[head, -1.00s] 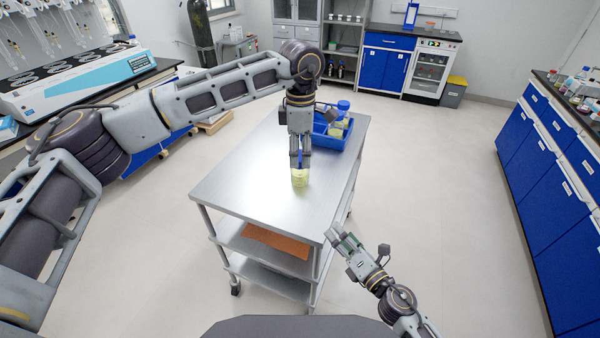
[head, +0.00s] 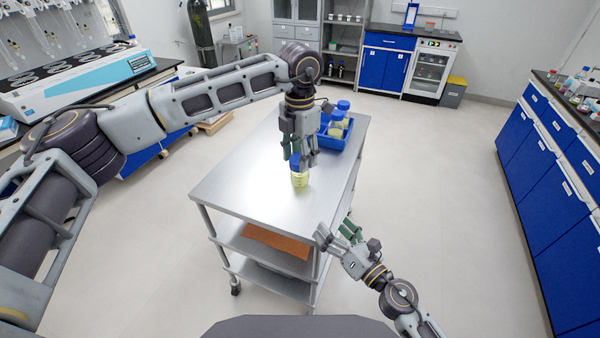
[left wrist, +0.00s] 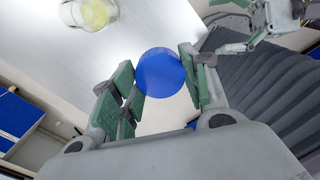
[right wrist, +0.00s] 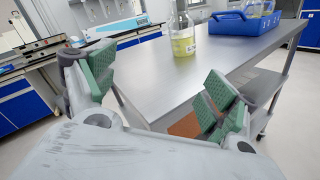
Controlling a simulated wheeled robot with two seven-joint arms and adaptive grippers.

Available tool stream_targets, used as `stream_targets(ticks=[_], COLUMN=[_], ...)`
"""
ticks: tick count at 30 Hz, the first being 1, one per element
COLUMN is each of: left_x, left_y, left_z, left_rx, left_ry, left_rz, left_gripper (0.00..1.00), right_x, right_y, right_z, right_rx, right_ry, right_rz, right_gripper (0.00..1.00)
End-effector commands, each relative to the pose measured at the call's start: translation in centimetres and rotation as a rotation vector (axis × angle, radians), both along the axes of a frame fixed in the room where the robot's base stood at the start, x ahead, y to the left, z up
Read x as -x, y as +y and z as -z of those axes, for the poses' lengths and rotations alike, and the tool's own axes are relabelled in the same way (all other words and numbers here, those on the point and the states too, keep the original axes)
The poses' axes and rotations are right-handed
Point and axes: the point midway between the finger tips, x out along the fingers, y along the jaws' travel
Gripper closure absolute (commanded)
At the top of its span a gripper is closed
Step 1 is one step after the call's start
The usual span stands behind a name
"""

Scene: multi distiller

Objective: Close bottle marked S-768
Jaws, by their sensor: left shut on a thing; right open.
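My left gripper (head: 298,160) is above the front part of the steel table, shut on a blue cap (left wrist: 163,72). The cap is between its green-padded fingers. A clear glass bottle with yellow contents (head: 300,179) stands upright on the table below the cap in the head view. In the left wrist view the bottle (left wrist: 90,12) is apart from the cap, at the upper left. It also shows in the right wrist view (right wrist: 183,42), with its top cut off by the frame. Its marking is not readable. My right gripper (head: 340,234) is open and empty, off the table's near right corner.
A blue tray (head: 325,142) with several blue-capped bottles (head: 343,106) stands at the table's back right. The steel table (head: 235,185) is otherwise clear. An orange sheet (head: 275,240) lies on the shelf below. Blue cabinets (head: 545,180) line the right side; floor between is free.

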Motion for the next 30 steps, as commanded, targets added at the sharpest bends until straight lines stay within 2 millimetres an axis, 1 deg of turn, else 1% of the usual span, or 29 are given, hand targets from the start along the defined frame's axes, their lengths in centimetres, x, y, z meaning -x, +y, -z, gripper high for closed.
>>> stream_targets(ticks=[9,30], left_x=[0.3,0.5], left_y=[0.0,0.0], left_z=[0.0,0.0], left_rx=[0.001,0.001], left_ry=[0.000,0.000], left_rz=[-0.242,-0.766], left_gripper=[0.64,0.64], right_x=[0.3,0.8], right_y=[0.5,1.1], right_z=[-0.4,-0.3], right_rx=[0.111,0.312], right_ry=[-0.076,-0.210], right_rz=[-0.021,-0.055], right_gripper=[0.14,0.14])
